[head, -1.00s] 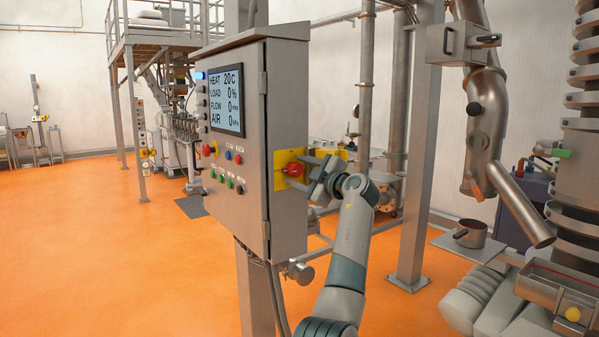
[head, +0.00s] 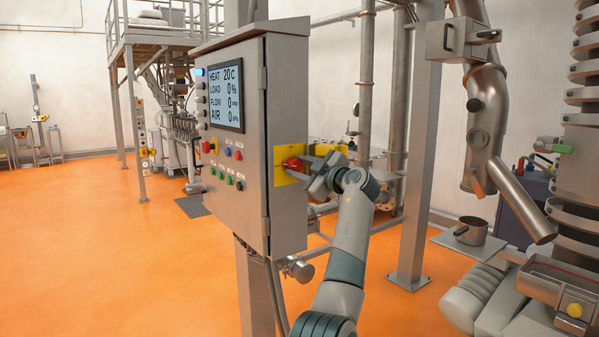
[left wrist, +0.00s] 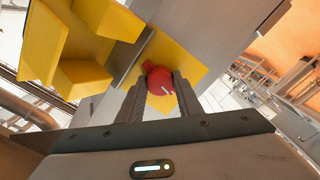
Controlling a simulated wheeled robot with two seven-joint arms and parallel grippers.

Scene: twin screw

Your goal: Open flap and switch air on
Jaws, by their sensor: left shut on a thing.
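A round red rotary switch (head: 292,164) sits on a yellow plate (head: 287,178) on the right side of a grey control cabinet (head: 287,120). My left gripper (left wrist: 161,86) is shut on the red switch, with a finger on either side of it. In the head view the left gripper (head: 309,171) reaches the switch from the right and partly hides it. A yellow box-shaped flap (left wrist: 72,45) stands swung open beside the switch in the left wrist view. Its edge also shows behind the gripper in the head view (head: 329,150). My right gripper is not in view.
The cabinet's display (head: 226,97) reads AIR 0. Buttons (head: 228,152) line its front. A grey post (head: 417,170) and steel pipes stand to the right. A small pot (head: 471,231) sits on a shelf. Orange floor (head: 110,235) is free at the left.

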